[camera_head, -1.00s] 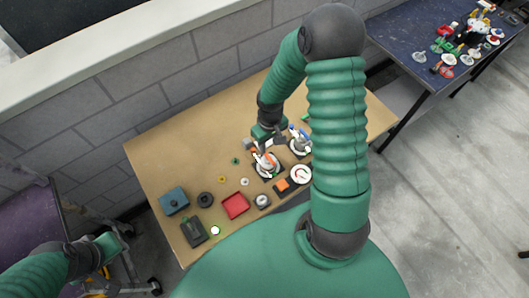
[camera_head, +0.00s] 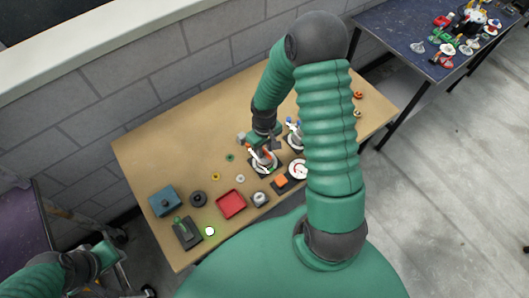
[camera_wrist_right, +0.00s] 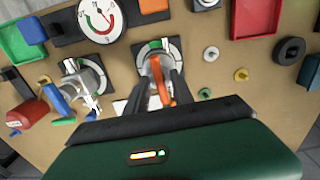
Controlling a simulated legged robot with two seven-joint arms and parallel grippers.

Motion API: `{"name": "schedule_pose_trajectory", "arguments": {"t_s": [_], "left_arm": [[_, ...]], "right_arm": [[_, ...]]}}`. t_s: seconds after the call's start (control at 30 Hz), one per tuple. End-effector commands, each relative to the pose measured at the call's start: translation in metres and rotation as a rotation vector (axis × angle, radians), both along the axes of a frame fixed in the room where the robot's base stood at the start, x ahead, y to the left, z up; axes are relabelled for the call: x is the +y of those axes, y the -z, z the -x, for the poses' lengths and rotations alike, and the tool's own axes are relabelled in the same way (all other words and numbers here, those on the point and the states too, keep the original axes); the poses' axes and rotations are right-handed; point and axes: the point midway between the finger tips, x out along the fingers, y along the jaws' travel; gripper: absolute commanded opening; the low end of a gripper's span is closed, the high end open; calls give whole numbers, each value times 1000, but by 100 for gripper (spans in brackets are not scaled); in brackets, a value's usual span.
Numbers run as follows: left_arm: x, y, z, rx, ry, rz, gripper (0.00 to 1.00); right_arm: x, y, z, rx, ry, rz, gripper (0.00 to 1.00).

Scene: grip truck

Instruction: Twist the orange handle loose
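The orange handle (camera_wrist_right: 158,78) sits on a round grey-and-white valve with a dial plate (camera_wrist_right: 152,50) on the table. In the head view only a bit of the orange handle (camera_head: 267,149) shows beside my right gripper (camera_head: 263,146). In the right wrist view my right gripper (camera_wrist_right: 160,88) has its two fingers apart, one on each side of the handle. I see no firm contact between fingers and handle. My left gripper (camera_head: 112,252) is at the lower left, off the table, too small to judge.
A blue-handled valve (camera_wrist_right: 80,78) stands beside the orange one. A round gauge (camera_wrist_right: 103,18), a red tray (camera_head: 231,204), a blue box (camera_head: 164,201) and several small rings lie around. The table's (camera_head: 150,160) back left area is clear.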

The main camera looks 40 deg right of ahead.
Motion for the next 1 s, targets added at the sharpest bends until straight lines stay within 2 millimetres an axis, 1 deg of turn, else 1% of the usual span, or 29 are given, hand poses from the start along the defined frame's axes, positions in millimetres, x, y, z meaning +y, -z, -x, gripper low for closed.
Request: {"name": "schedule_pose_trajectory", "arguments": {"t_s": [0.03,0.1,0.13,0.2,0.27,0.3,0.57,1.0], "left_arm": [[0,0,0,0,0,0,31],[0,0,0,0,0,0,31],[0,0,0,0,0,0,31],[0,0,0,0,0,0,31],[0,-7,0,1,0,0,31],[0,-13,0,0,0,0,31],[0,-38,0,0,0,0,31],[0,-82,0,0,0,0,31]], "right_arm": [[0,0,0,-1,0,-1,11],[0,0,0,-1,0,-1,2],[0,0,0,-1,0,-1,0],[0,0,0,-1,-1,-1,0],[0,-3,1,0,-46,-2,0],[0,-5,1,1,-108,-2,0],[1,-5,1,1,-488,-3,0],[0,-5,0,0,-1171,-4,0]]}}
